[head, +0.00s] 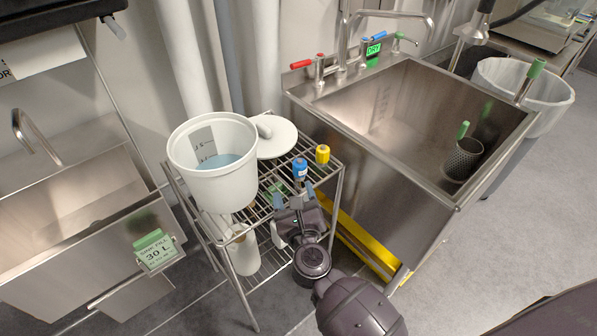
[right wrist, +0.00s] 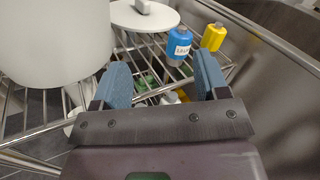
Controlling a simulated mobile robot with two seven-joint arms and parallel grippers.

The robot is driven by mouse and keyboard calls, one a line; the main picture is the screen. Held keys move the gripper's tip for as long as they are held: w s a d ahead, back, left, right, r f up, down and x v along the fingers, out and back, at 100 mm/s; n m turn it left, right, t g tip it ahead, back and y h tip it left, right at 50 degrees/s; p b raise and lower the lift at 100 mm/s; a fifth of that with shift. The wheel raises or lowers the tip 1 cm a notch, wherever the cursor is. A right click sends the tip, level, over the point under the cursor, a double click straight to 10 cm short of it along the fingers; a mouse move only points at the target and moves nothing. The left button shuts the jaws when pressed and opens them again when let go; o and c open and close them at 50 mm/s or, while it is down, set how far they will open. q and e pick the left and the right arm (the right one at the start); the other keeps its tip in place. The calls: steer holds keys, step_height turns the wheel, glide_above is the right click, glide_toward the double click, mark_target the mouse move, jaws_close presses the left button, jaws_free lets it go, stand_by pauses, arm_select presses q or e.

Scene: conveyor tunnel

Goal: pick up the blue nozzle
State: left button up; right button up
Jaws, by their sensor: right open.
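The blue nozzle (head: 299,169) with a white label stands upright on the top wire shelf of the rack (head: 331,178). It also shows in the right wrist view (right wrist: 181,45), beyond the fingers and toward the right one. My right gripper (head: 294,190) is open and empty, on the near side of the nozzle, with its fingertips apart from it. Its two blue finger pads show in the right wrist view (right wrist: 160,73). My left gripper is not in view.
A yellow nozzle (head: 322,154) stands close to the right of the blue one. A white bucket (head: 214,185) with bluish liquid and a round white lid (head: 280,140) are on the left and back of the shelf. The steel sink (head: 385,185) borders the rack on the right.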

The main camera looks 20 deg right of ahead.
mark_target(301, 168)
steer(key=w+d+m, duration=0.1)
steer(key=w+m+h, duration=0.1)
steer(key=m, duration=0.1)
steer(key=w+d+f+m+g, duration=0.1)
steer(key=w, duration=0.1)
steer(key=shift+w+d+m, duration=0.1)
steer(key=shift+d+m, duration=0.2)
steer(key=shift+d, duration=0.05)
steer(key=shift+w+d+r, duration=0.1)
steer(key=shift+w+d, duration=0.1)
steer(key=shift+w, duration=0.45)
steer(key=x, duration=0.4)
steer(key=shift+w+d+r, duration=0.15)
steer(key=shift+w+d, duration=0.15)
steer(key=shift+d, duration=0.15)
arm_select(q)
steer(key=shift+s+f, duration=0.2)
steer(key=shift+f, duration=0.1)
